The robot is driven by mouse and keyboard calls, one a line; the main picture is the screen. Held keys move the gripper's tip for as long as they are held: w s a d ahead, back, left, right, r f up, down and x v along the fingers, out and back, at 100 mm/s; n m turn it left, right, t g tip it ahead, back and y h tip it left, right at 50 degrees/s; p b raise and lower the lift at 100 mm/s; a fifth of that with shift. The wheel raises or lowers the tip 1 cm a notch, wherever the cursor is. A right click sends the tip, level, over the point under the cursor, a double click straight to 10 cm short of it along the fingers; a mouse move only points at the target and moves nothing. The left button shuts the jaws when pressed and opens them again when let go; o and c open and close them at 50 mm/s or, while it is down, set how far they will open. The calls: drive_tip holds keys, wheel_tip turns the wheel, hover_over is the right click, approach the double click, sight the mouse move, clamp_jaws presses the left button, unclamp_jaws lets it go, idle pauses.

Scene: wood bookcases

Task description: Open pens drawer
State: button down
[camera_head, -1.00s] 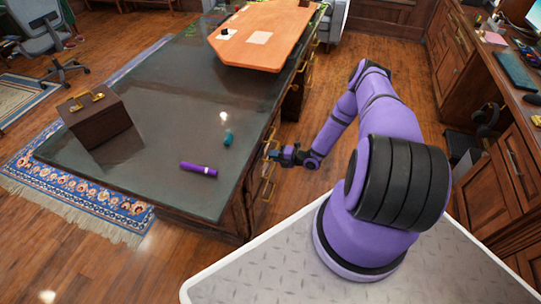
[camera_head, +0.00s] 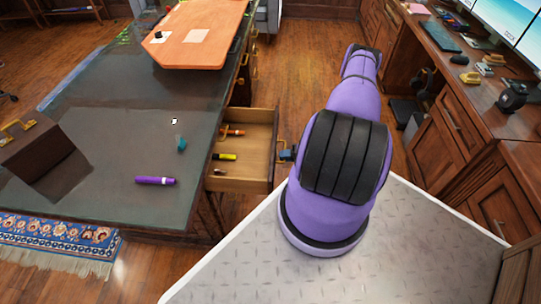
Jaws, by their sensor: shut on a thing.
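The drawer (camera_head: 243,184) is pulled well out from the right side of the dark-topped desk (camera_head: 98,192). Inside it lie a yellow pen-like item (camera_head: 224,156), an orange one (camera_head: 235,133) and a small brownish one (camera_head: 219,169). My gripper (camera_head: 285,153) is at the middle of the drawer's front face, shut on its handle. The handle itself is hidden, and much of my gripper is behind my arm.
On the desk are a purple marker (camera_head: 155,181), a teal item (camera_head: 181,144), a brown box (camera_head: 38,154) with gold trim and an orange board (camera_head: 200,38). Wood cabinets (camera_head: 455,125) stand along the right. Floor between is clear.

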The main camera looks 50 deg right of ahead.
drive_tip(key=shift+f+v, duration=0.15)
drive_tip(key=shift+v, duration=0.6)
drive_tip(key=shift+f+v, duration=0.15)
drive_tip(key=shift+v, duration=0.55)
drive_tip(key=shift+s, duration=0.1)
drive_tip(key=c, duration=1.2)
unclamp_jaws()
drive_tip(key=v, duration=1)
drive_tip(key=shift+s+d, duration=0.25)
drive_tip(key=shift+s, duration=0.05)
